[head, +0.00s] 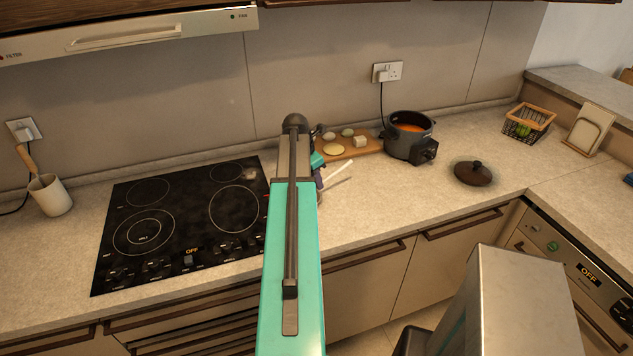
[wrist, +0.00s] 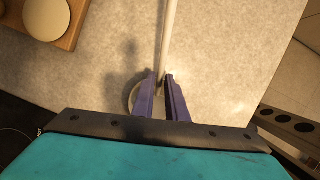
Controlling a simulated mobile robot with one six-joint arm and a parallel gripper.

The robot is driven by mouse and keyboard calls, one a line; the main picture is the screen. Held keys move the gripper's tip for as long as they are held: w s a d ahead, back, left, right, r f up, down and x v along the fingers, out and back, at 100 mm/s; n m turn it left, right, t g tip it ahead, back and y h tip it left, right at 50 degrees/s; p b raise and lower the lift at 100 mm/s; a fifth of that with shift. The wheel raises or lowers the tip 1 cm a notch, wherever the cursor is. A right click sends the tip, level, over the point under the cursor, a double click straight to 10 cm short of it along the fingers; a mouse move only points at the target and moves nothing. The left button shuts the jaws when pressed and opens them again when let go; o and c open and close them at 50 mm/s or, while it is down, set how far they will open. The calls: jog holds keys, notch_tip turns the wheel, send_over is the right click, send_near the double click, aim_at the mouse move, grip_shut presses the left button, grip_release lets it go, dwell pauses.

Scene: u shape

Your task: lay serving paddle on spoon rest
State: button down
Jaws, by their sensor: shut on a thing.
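My gripper (wrist: 161,78) has purple fingers and is shut on the pale, thin handle of the serving paddle (wrist: 168,35). The handle runs up and away from the fingertips in the wrist view. In the head view the paddle (head: 338,174) sticks out to the right of my arm, over the counter; my arm hides the rest. A round pale rim (wrist: 131,92), which looks like the spoon rest, shows just left of and under the fingers. The fingers cover much of it. I cannot tell whether the paddle touches it.
A wooden board (head: 367,149) with food pieces lies behind, beside a dark pot (head: 408,139) of orange contents. A black cooktop (head: 175,222) is left. A brown lid (head: 473,173) and wire basket (head: 529,121) are right. Counter between cooktop and lid is mostly clear.

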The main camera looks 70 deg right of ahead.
jog(key=c, duration=1.7)
grip_release()
jog(key=shift+r, duration=0.1)
jog(key=shift+b+v, duration=2)
jog(key=shift+v, duration=4.85)
jog(key=shift+s, duration=0.1)
